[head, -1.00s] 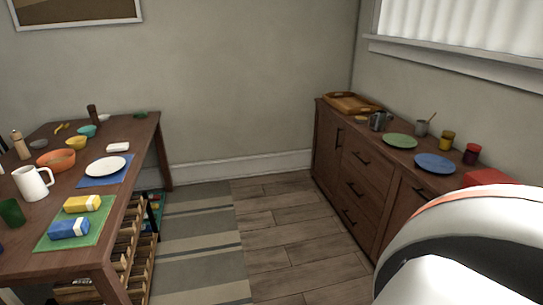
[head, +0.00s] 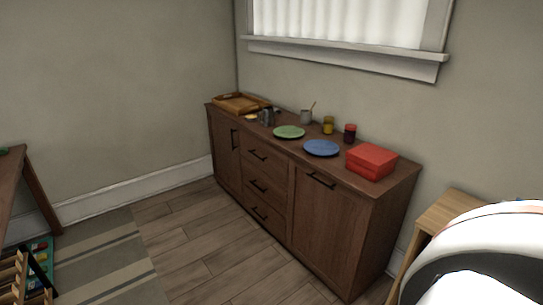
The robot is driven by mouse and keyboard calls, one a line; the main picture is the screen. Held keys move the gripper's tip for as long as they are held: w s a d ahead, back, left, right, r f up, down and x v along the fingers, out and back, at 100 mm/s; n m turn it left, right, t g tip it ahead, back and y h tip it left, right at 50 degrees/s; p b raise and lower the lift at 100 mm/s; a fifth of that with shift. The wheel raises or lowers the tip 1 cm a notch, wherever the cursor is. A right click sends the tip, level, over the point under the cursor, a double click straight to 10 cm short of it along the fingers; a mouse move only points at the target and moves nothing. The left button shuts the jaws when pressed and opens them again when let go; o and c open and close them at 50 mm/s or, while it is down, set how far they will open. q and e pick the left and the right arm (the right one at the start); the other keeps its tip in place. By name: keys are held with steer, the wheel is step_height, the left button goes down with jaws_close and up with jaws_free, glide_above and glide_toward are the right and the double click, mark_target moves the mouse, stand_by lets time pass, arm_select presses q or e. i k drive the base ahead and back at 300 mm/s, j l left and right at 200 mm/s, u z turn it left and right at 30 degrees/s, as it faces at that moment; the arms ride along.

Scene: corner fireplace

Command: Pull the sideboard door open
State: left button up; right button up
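The brown wooden sideboard (head: 309,263) stands against the wall under the window, in the middle and right of the head view. Its left door (head: 226,153) has a dark vertical handle (head: 234,139) and looks shut. Its right door (head: 328,222) has a dark horizontal handle (head: 321,180) near its top edge and also looks shut. Three drawers (head: 263,187) with dark handles lie between the doors. A white and dark part of my own arm fills the lower right corner. Neither gripper is in view.
On the sideboard top are a wooden tray (head: 240,103), a green plate (head: 289,132), a blue plate (head: 321,148), a red box (head: 371,161) and several cups. A light wooden piece of furniture (head: 446,211) stands right of it. The plank floor (head: 200,238) before the sideboard is clear.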

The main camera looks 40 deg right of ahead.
mark_target(223, 134)
steer(key=z, duration=1.45)
steer(key=i+j+z, duration=0.3)
steer(key=z, duration=0.15)
steer(key=i+j+z, duration=0.2)
steer(key=j+z, duration=0.2)
steer(key=i+j+z, duration=0.15)
steer(key=j, duration=0.3)
steer(key=i+j+z, duration=0.1)
steer(key=j, duration=0.4)
steer(key=i+j+z, duration=0.15)
steer(key=j, duration=0.3)
steer(key=j+z, duration=0.15)
steer(key=j, duration=0.35)
steer(key=i+j, duration=0.1)
steer(key=j, duration=0.4)
steer(key=i+j, duration=0.1)
steer(key=j, duration=0.4)
steer(key=i+j, duration=0.1)
steer(key=j, duration=0.85)
steer(key=i+j, duration=0.15)
steer(key=j, duration=0.35)
